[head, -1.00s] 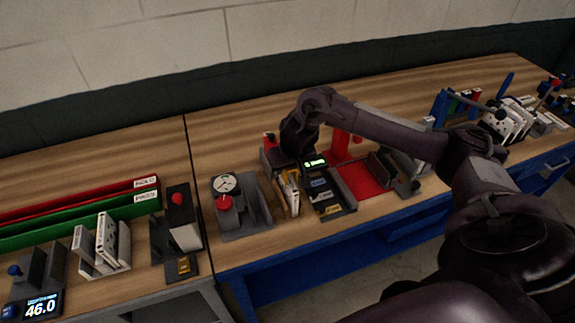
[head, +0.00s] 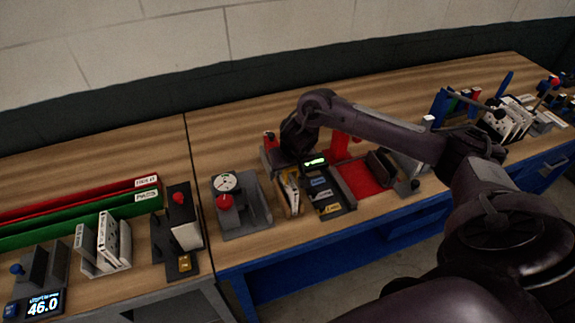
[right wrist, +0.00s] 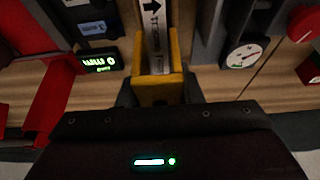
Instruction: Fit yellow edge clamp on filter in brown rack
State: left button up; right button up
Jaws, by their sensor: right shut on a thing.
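The yellow edge clamp (right wrist: 158,90) is between the fingers of my right gripper (right wrist: 160,95) in the right wrist view. Its two arms stand on either side of a white filter (right wrist: 153,35) marked with a black arrow. The clamp's seating depth is hard to tell. In the head view the filter (head: 291,190) stands upright in the narrow brown rack (head: 283,206). My right gripper (head: 288,168) is at the rack's far end, mostly hidden by its wrist. My left gripper is out of view.
A grey gauge stand (head: 252,216) with a red knob is left of the rack. A dark panel (head: 335,208) with coloured labels and a lit display is close on the right. Beyond it is a red tray (head: 362,180). Bare wood lies behind them.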

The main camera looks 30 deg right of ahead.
aim_at(292, 169)
jog(key=shift+s+f+b, duration=0.1)
jog(key=shift+f+b, duration=0.9)
jog(key=shift+f, duration=1.8)
jog(key=o, duration=1.1)
jog(key=v, duration=0.7)
jog(key=shift+s+a+r, duration=0.1)
jog(key=shift+s+r, duration=0.05)
jog(key=shift+r, duration=0.2)
